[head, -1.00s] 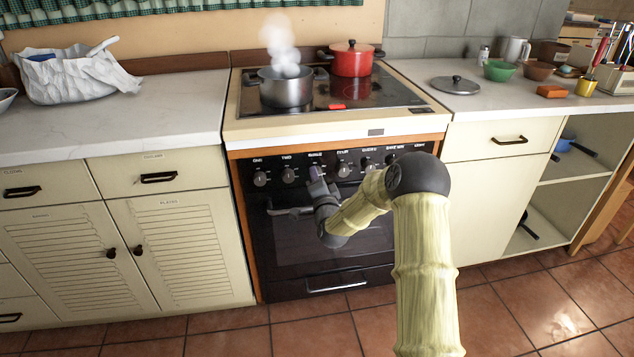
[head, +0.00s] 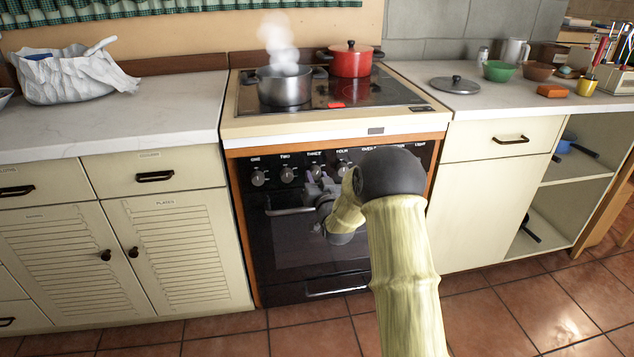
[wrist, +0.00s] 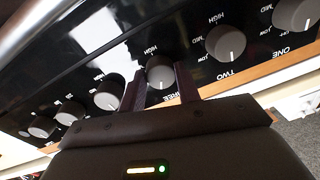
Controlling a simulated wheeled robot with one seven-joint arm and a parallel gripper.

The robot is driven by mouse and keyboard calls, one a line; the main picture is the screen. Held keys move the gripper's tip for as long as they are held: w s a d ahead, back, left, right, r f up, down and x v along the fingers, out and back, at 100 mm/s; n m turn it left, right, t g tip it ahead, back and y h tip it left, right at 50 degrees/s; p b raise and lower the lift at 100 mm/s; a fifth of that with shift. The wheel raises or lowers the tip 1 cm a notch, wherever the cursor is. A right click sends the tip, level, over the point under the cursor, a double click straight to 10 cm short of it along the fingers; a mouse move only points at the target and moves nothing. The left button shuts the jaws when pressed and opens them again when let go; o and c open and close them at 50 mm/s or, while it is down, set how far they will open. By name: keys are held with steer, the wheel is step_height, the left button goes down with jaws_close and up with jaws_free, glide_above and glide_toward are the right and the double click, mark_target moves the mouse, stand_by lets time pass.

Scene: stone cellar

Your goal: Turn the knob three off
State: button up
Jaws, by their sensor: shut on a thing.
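The black stove front (head: 262,220) carries a row of grey knobs with white labels. Knob three (wrist: 160,72) sits between my two dark fingers in the wrist view, which shows the panel upside down. My gripper (wrist: 160,86) is shut on it; its label is partly covered by my gripper. In the head view my gripper (head: 316,182) is at the panel below the "three" label and hides that knob. Which way knob three's pointer faces is hard to read.
Knob two (head: 287,174) and knob four (head: 343,169) flank my gripper closely. An oven handle (head: 290,211) runs below. A steaming steel pot (head: 284,90) and a red pot (head: 350,60) stand on the cooktop (head: 390,93). A red light glows there.

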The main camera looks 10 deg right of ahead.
steer(key=n, duration=0.2)
steer(key=n+b, duration=0.1)
steer(key=n, duration=0.2)
steer(key=shift+s+f+g, duration=0.1)
steer(key=shift+f+g, duration=0.1)
steer(key=shift+g, duration=0.1)
steer(key=o, duration=0.9)
steer(key=shift+o, duration=0.3)
steer(key=shift+r, duration=0.1)
steer(key=s+d+p, duration=0.1)
steer(key=s, duration=1.6)
steer(key=shift+s+p, duration=0.15)
steer(key=shift+p, duration=0.25)
